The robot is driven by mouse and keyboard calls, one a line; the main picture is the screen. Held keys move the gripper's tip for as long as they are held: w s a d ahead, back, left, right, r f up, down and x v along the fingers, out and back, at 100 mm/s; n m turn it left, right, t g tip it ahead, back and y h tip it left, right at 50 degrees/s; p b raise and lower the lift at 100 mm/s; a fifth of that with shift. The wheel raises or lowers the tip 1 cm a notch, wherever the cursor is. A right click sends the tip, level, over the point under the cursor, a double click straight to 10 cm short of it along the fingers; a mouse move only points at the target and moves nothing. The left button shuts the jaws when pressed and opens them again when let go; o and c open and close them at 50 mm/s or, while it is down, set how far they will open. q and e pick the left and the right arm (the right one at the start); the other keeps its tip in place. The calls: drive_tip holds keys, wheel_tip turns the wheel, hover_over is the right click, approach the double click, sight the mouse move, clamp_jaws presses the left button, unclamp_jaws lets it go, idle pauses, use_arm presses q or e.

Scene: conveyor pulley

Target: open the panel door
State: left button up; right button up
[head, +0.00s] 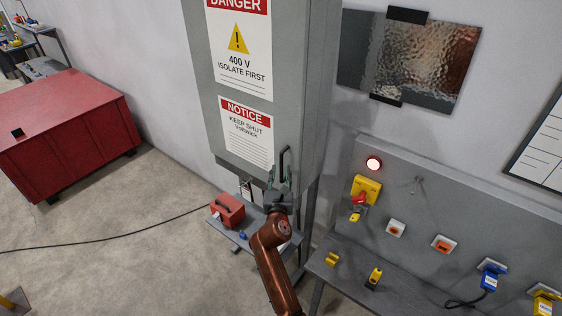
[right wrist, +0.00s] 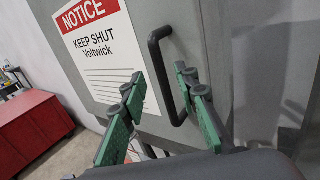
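The grey panel door (head: 290,90) has a DANGER 400 V sign and a NOTICE KEEP SHUT sign, and looks shut. Its black bar handle (head: 284,160) is near the door's lower right. My right gripper (head: 279,178) is just in front of the handle's lower part. In the right wrist view my right gripper (right wrist: 160,78) is open, its green-padded fingers apart. The handle (right wrist: 160,70) appears between the fingers there, closer to the right finger. Whether any finger touches it I cannot tell. My left gripper is out of view.
A small table with a red toolbox (head: 228,209) stands below the cabinet. A red chest (head: 65,130) stands left. Floor between is mostly clear, crossed by a cable.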

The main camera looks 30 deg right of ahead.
sight(281, 163)
drive_tip(key=x, duration=0.6)
drive_tip(key=shift+w+f, duration=0.1)
clamp_jaws()
idle(0.6)
